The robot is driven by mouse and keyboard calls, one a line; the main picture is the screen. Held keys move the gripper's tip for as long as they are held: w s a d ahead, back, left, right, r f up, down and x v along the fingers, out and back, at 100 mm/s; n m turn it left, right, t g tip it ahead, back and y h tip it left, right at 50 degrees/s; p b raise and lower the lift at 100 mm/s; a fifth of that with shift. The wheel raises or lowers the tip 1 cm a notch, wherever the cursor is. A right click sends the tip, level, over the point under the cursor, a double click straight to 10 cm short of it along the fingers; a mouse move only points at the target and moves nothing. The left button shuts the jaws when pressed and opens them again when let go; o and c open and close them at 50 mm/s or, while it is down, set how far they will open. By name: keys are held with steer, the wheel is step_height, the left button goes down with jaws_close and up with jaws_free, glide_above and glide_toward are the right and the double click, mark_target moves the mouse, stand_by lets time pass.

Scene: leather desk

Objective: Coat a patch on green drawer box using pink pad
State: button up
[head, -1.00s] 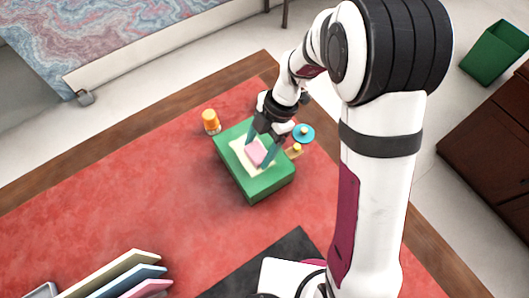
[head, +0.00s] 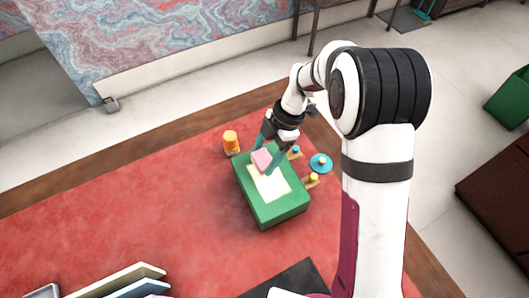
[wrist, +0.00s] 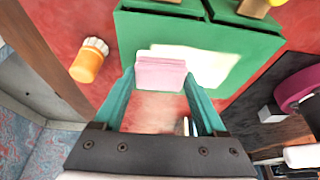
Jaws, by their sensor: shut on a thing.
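The green drawer box (head: 258,213) stands on the red desk top, with a pale cream patch (head: 271,187) on its upper face. My gripper (head: 265,161) is shut on the pink pad (head: 262,158), which is at the far end of the patch. In the wrist view the pad (wrist: 161,74) sits between my two teal fingers, and the cream patch (wrist: 205,67) shows beyond it and to its right. The green box (wrist: 150,30) fills the upper middle there. I cannot tell whether the pad touches the surface.
An orange jar (head: 231,143) stands left of the box; it also shows in the wrist view (wrist: 89,60). A blue disc (head: 321,162) and small yellow-topped pieces are to the right of the box. Upright panels (head: 120,280) stand front left. The red desk (head: 150,200) between is clear.

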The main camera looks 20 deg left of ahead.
steer(key=shift+s+d, duration=1.65)
steer(key=shift+s, duration=0.2)
steer(key=shift+s+d, duration=1.65)
steer(key=shift+s, duration=0.2)
steer(key=shift+w+a, duration=0.15)
steer(key=shift+a, duration=0.45)
steer(key=shift+w+a, duration=1.8)
steer(key=shift+w, duration=0.15)
steer(key=shift+w+a, duration=1.75)
steer(key=shift+w, duration=0.15)
steer(key=shift+s+d, duration=1.95)
steer(key=shift+s, duration=0.15)
steer(key=shift+s+d, duration=1.9)
steer(key=shift+s, duration=0.2)
step_height(320, 180, up, 8)
steer(key=shift+r, duration=0.15)
